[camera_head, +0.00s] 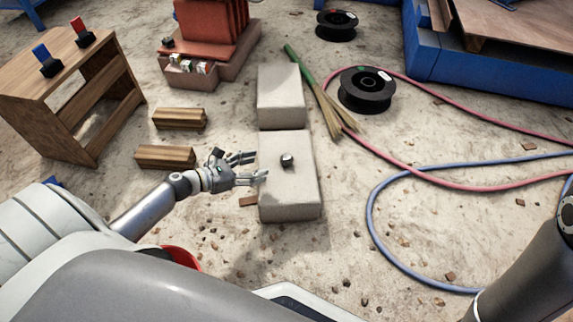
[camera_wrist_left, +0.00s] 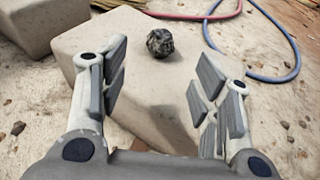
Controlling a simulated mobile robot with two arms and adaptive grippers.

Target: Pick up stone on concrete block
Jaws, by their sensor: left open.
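A small dark grey stone (camera_head: 287,160) lies on top of the nearer pale concrete block (camera_head: 290,200). In the left wrist view the stone (camera_wrist_left: 160,42) sits on the block's top face (camera_wrist_left: 125,50), ahead of the fingers and between their lines. My left gripper (camera_head: 258,168) is open and empty, at the left side of the block, a little left of the stone. In the left wrist view its two fingers (camera_wrist_left: 160,90) stand wide apart with nothing between them. My right gripper is not in view; only part of my right arm shows at the lower right.
A second concrete block (camera_head: 281,95) stands behind the first. Two wooden beams (camera_head: 166,157) lie to the left, near a wooden stand (camera_head: 75,85). A broom (camera_head: 318,95), a black spool (camera_head: 366,90) and red and blue hoses (camera_head: 375,215) lie to the right. Small rubble covers the floor.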

